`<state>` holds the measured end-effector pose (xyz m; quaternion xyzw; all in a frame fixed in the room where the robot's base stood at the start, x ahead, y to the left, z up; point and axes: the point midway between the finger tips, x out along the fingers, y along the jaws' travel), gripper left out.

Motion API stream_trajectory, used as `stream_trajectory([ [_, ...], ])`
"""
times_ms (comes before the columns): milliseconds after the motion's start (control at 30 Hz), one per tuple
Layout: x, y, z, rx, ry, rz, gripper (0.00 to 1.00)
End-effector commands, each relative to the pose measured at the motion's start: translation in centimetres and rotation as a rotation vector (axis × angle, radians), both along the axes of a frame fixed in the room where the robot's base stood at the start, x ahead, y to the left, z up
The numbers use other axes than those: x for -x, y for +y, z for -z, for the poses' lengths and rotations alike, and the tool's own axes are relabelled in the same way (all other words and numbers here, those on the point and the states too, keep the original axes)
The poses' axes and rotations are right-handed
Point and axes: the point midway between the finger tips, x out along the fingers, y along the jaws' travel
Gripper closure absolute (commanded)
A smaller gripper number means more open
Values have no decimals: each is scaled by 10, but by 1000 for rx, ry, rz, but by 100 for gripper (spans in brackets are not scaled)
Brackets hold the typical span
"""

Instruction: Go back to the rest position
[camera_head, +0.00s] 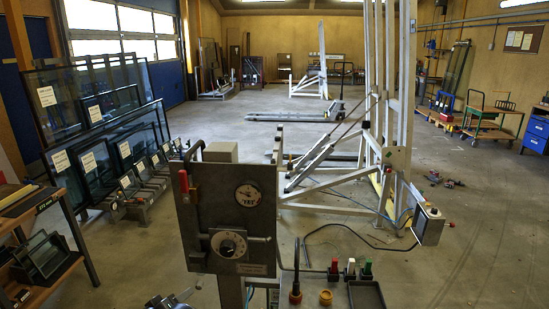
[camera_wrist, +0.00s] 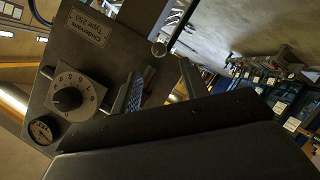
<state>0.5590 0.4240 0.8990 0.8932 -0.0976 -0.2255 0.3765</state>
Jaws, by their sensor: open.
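My gripper (camera_wrist: 163,86) is open in the wrist view, with one finger showing a bluish ribbed pad and nothing seen between the fingers. It is close to the grey control box (camera_wrist: 100,50), which appears tilted there; I cannot tell whether they touch. The box carries a numbered dial (camera_wrist: 68,98), a round gauge (camera_wrist: 41,130) and a label plate. In the head view the control box (camera_head: 205,215) stands upright in front, with a red-handled lever (camera_head: 184,183) at its left edge.
A tall white tilting frame (camera_head: 392,110) stands behind the box at centre right. Glass panes (camera_head: 85,165) lean in racks on the left, beside a wooden bench (camera_head: 72,205). Red, white and green knobs (camera_head: 350,266) and a black tray (camera_head: 367,295) are in front. Floor at right is mostly clear.

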Motion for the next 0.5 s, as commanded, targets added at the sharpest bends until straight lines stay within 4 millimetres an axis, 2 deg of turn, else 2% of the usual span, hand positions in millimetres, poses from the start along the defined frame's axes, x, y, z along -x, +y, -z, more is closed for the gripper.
stream_trajectory([
  [100,19,7,-6,0,0,-1,58],
  [200,-5,-4,1,1,2,5,58],
  [500,-58,-25,20,1,1,6,58],
])
